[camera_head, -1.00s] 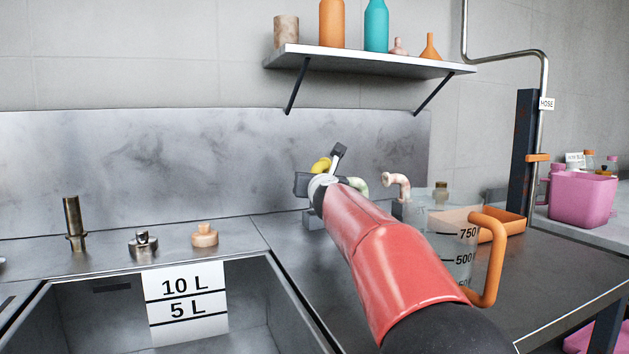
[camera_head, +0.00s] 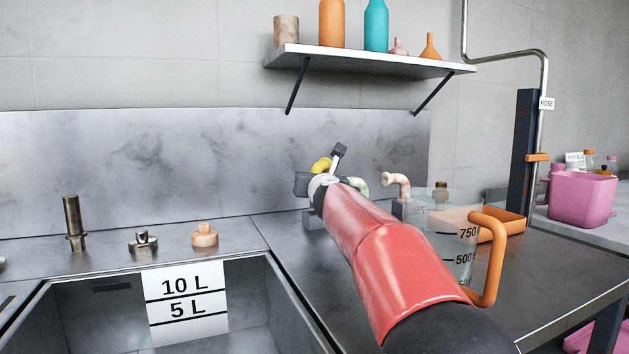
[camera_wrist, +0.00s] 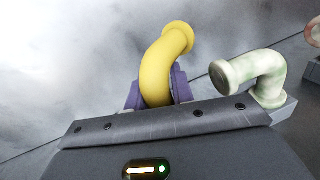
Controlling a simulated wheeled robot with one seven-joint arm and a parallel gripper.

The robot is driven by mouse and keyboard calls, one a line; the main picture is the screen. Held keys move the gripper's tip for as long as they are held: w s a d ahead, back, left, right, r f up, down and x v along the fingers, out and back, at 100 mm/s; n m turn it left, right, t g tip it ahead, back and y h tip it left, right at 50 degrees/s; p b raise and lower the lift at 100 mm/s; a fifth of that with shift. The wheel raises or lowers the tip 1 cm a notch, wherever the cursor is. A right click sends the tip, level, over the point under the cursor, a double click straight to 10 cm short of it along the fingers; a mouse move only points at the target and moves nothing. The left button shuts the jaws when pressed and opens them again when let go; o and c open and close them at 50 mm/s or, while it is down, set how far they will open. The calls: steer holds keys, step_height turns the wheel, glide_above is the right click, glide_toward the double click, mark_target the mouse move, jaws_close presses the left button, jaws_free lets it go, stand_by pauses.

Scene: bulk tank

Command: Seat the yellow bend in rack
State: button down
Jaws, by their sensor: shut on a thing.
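The yellow bend (camera_wrist: 165,65) is a curved pipe with a flanged end. In the wrist view it stands up between the purple finger pads of my gripper (camera_wrist: 160,92), which is shut on it. Its lower end is hidden behind the gripper body, so I cannot tell whether it touches the rack. In the head view a small part of the yellow bend (camera_head: 321,164) shows beyond my gripper (camera_head: 322,178). The grey rack (camera_head: 402,209) is mostly hidden behind my arm. A pale green bend (camera_wrist: 256,75) and a pinkish bend (camera_head: 397,182) stand in it.
A clear measuring jug (camera_head: 455,245) with an orange handle stands right of my arm, near an orange tray (camera_head: 506,226). The sink (camera_head: 100,325) lies at the left front. A steel backsplash (camera_head: 150,170) rises behind, with a shelf (camera_head: 375,62) above.

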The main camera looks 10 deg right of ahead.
steer(key=shift+f+b, duration=1.9)
steer(key=c, duration=1.1)
jaws_free()
steer(key=s+b, duration=0.2)
steer(key=s, duration=0.5)
steer(key=shift+s+a, duration=0.1)
steer(key=shift+s, duration=0.3)
